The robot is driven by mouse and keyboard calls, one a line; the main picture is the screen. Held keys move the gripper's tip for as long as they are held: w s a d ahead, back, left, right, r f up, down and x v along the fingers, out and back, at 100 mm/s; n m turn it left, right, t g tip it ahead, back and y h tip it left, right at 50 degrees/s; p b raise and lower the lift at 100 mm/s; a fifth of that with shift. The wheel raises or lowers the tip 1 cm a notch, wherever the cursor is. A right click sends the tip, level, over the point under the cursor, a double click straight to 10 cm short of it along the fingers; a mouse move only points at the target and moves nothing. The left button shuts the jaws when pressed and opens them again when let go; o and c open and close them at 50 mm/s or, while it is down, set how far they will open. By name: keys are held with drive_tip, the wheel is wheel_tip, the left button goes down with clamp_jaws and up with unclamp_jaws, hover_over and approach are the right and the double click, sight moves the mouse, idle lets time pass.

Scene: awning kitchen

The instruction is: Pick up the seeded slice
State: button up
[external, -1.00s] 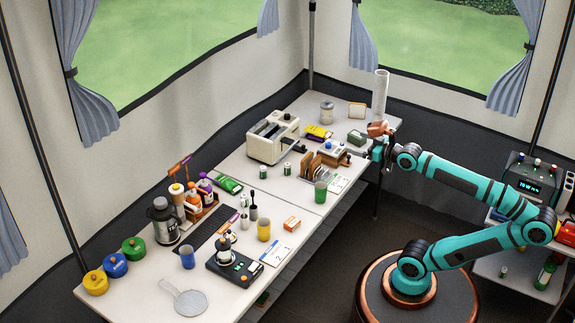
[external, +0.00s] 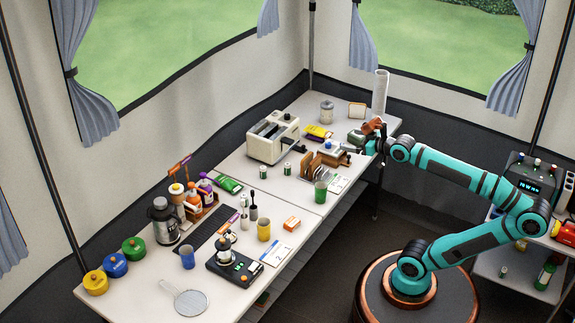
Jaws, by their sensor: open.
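Several brown bread slices (external: 309,168) stand upright in a wire rack (external: 304,178) near the middle of the right half of the table. Seeds are too small to make out, so I cannot tell which slice is the seeded one. Another tan, slice-like piece (external: 357,110) stands farther back, near the white cylinder. My gripper (external: 353,147) is open and empty at the table's right edge. It points left, to the right of the rack and apart from the slices. Its fingertips are small and partly lost against a grey-green box behind them.
A cream toaster (external: 272,138) stands left of the rack. A wooden block with a blue top (external: 331,155) lies between rack and gripper. A tall white cylinder (external: 380,92) rises behind my gripper.

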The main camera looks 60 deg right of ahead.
drive_tip(key=w+d+f+g, duration=0.1)
drive_tip(key=w+d+g, duration=0.1)
drive_tip(key=w+g, duration=0.35)
drive_tip(key=w+d+f+g, duration=0.2)
drive_tip(key=w+d, duration=0.1)
drive_tip(key=w, duration=0.6)
drive_tip(key=g, duration=0.8)
hover_over(307, 156)
wheel_tip(307, 156, down, 7)
wheel_tip(307, 156, down, 18)
drive_tip(key=shift+r, duration=0.25)
drive_tip(key=shift+c, duration=0.4)
drive_tip(key=c, duration=0.6)
